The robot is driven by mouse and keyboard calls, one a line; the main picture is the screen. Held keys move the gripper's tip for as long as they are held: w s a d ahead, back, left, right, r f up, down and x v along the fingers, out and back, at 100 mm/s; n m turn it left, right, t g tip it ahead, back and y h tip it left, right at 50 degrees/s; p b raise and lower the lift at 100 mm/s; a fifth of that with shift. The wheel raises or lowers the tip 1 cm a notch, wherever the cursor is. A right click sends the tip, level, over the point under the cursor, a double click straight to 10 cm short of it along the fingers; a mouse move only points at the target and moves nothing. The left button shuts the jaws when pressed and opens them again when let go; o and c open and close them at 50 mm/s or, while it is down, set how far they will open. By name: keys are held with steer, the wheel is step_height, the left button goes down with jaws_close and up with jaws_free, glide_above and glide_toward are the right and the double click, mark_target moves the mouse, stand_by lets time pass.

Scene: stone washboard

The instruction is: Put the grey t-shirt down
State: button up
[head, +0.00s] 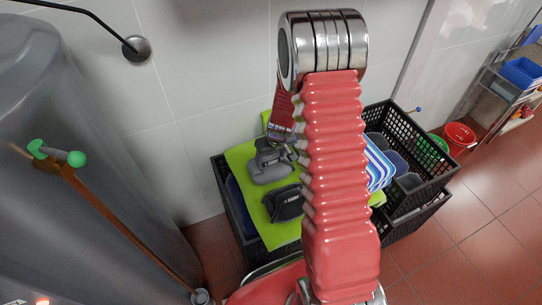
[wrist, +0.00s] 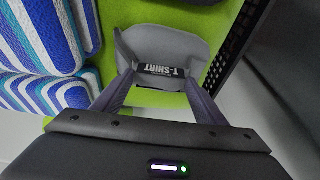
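The grey t-shirt (wrist: 160,50) is a folded grey bundle with a dark "T-SHIRT" label, centred in the wrist view. My gripper (wrist: 159,80) has its two fingers against its near sides and appears shut on it. In the head view the grey t-shirt (head: 270,172) is below my gripper (head: 272,150), over a bright green cloth (head: 245,165) on a black crate. I cannot tell whether the shirt touches the cloth. My red arm hides part of the crate.
A dark folded item (head: 284,204) lies on the green cloth in front. A large grey cylinder (head: 85,170) stands left; the tiled wall is behind.

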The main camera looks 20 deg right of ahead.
steer(key=o, duration=0.4)
steer(key=shift+r, duration=0.1)
steer(key=shift+v, duration=6.05)
steer(key=s+a+r+t, duration=0.1)
steer(key=s+a+r, duration=0.35)
steer(key=r, duration=0.35)
steer(key=s+a+r, duration=0.4)
steer(key=s+r, duration=0.1)
steer(key=r, duration=0.4)
steer(key=shift+t, duration=0.6)
steer(key=s+a+r, duration=0.1)
steer(key=s+r, duration=0.1)
steer(key=s, duration=0.2)
steer(key=s+a+r, duration=0.1)
steer(key=s+r, duration=0.1)
steer(key=s, duration=0.3)
steer(key=s+a+r, duration=0.2)
steer(key=s+r, duration=0.1)
steer(key=s, duration=0.2)
